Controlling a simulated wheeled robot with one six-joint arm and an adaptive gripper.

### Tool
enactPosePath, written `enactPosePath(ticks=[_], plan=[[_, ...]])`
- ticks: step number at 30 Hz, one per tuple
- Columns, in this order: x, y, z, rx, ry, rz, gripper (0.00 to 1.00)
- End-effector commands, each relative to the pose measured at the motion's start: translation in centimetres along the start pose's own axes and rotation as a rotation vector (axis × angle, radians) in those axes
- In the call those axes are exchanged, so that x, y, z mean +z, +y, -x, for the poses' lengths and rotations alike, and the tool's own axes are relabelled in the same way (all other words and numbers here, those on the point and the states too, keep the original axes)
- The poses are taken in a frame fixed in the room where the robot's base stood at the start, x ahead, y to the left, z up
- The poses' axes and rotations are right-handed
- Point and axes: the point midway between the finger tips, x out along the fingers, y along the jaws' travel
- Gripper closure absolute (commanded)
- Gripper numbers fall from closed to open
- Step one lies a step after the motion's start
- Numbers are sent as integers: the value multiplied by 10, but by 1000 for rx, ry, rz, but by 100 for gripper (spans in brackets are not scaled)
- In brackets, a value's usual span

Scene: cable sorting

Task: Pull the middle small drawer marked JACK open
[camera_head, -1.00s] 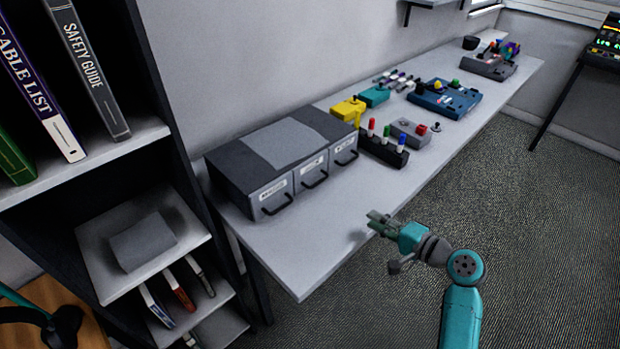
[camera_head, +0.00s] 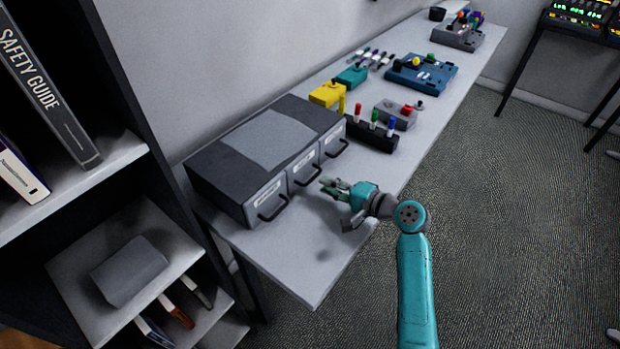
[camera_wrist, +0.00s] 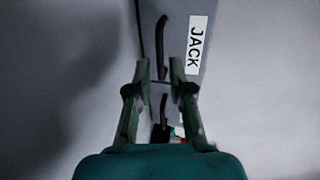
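The middle drawer (camera_head: 302,166) is one of three in the front of a dark grey cabinet (camera_head: 213,159), and it is shut. Its black handle (camera_head: 308,176) is in front of my gripper (camera_head: 330,184), slightly to the left of the fingertips. In the wrist view the white JACK label (camera_wrist: 196,45) reads sideways, with the black handle (camera_wrist: 161,46) beside it. My gripper (camera_wrist: 168,72) is open there, its green fingers apart. The handle appears ahead of the gap between them; I see no contact.
The left drawer's handle (camera_head: 271,208) and the right drawer's handle (camera_head: 338,149) flank the middle one. A black rack with coloured markers (camera_head: 372,133) stands right of the cabinet. The table (camera_head: 300,245) is clear in front of the drawers.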

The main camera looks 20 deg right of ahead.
Motion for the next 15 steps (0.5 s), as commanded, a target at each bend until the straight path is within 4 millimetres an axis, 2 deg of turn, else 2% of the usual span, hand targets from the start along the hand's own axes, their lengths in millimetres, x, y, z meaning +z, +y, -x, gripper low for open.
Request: enactPosePath(ticks=[1,6,15], plan=[[1,0,-10,1,-4,1,79],[1,0,-38,1,-3,0,79],[0,0,-62,1,0,0,79]])
